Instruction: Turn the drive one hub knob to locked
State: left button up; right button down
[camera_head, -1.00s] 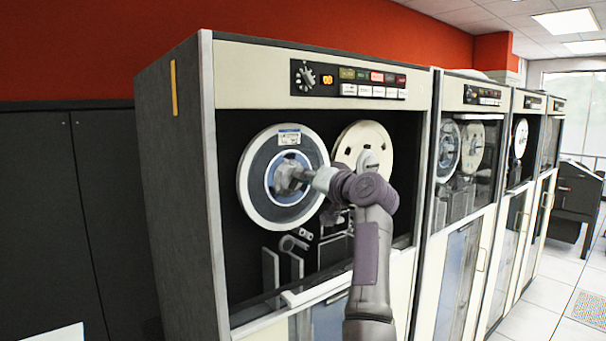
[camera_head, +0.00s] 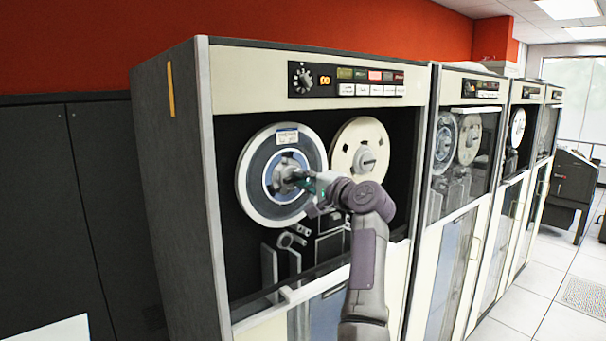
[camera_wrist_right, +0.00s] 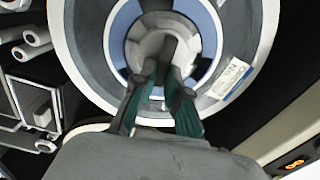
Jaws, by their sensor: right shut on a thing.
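The drive one tape reel (camera_head: 257,196) is a grey disc with a pale rim and a white label. It is mounted on the left side of the nearest cabinet. Its hub knob (camera_head: 281,175) is grey, inside a blue ring. It also shows in the right wrist view (camera_wrist_right: 148,45), where its raised grip bar runs toward the fingers. My right gripper (camera_head: 298,178) reaches the hub from the right, its fingers (camera_wrist_right: 164,82) shut on the bar of the knob. The fingers hide part of the hub. My left gripper is in neither view.
A cream reel (camera_head: 345,142) sits just right of the blue one. A control panel (camera_head: 345,80) with a dial and buttons is above. Guides (camera_head: 290,240) and the cabinet's lower ledge (camera_head: 300,292) lie below. More tape cabinets (camera_head: 465,150) stand to the right.

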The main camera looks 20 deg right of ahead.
jog(key=shift+m, duration=0.6)
jog(key=shift+f, duration=0.1)
jog(key=c, duration=1.2)
grip_release()
jog(key=v, duration=1.2)
